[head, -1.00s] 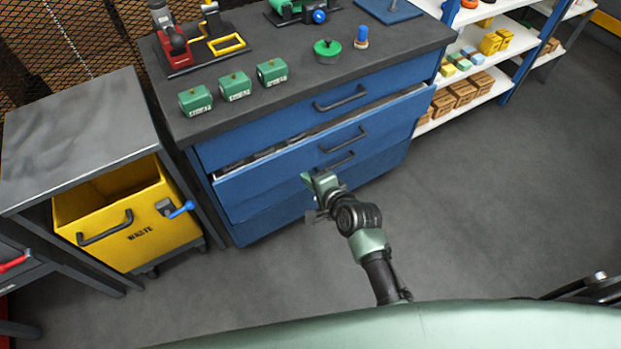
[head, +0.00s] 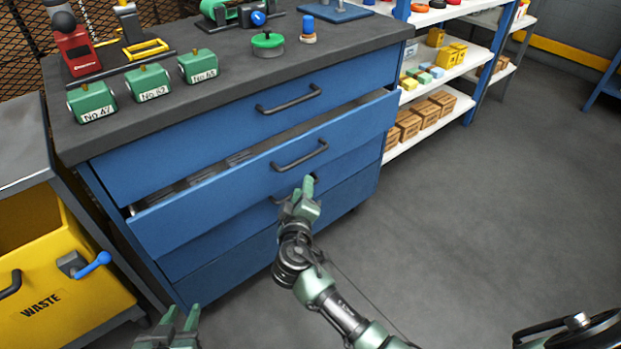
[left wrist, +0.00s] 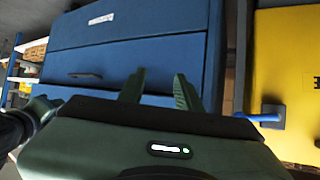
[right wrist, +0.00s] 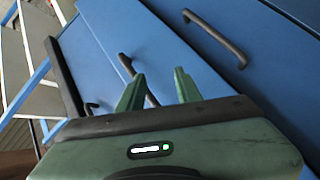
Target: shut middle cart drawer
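The blue drawer cart (head: 330,80) stands ahead. Its middle drawer (head: 205,205) is partly pulled out, with a dark gap above its front and a black bar handle (head: 300,156). The top drawer (head: 205,135) is closed. My right gripper (head: 308,188) is just below that handle, in front of the lower drawers, and partly covers a lower handle. In the right wrist view its fingers (right wrist: 158,88) are apart, with a handle behind them; contact is unclear. My left gripper (head: 180,318) is low at the left, open and empty, also seen in the left wrist view (left wrist: 158,88).
A yellow waste bin (head: 45,290) with a blue-gripped latch stands left of the cart under a grey bench. Green numbered blocks (head: 145,82) and tools sit on the cart top. Shelves (head: 440,105) stand at the right.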

